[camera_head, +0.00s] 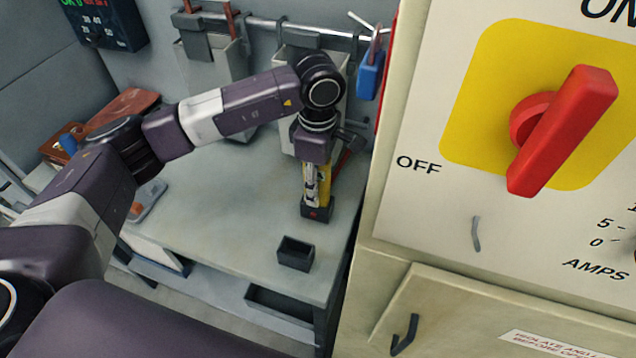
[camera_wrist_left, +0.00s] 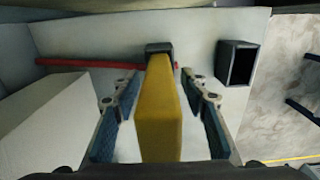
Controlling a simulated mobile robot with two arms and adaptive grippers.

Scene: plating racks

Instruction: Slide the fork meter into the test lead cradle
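The fork meter (camera_head: 323,187) is a yellow, upright body with its dark lower end (camera_head: 317,213) on the bench, at or in a dark block; I cannot tell which. It also shows in the left wrist view (camera_wrist_left: 158,110), between the two fingers. My left gripper (camera_head: 315,168) comes down over it from above. In the wrist view the left gripper (camera_wrist_left: 161,92) is open, with gaps on both sides of the meter. A small dark open-topped box (camera_head: 296,253), apparently the cradle, stands empty nearer the bench's front edge; it also shows in the wrist view (camera_wrist_left: 238,62). My right gripper is not seen.
A pale cabinet with a red OFF/ON switch (camera_head: 562,130) stands close on the right. The bench (camera_head: 215,215) is clear left of the box.

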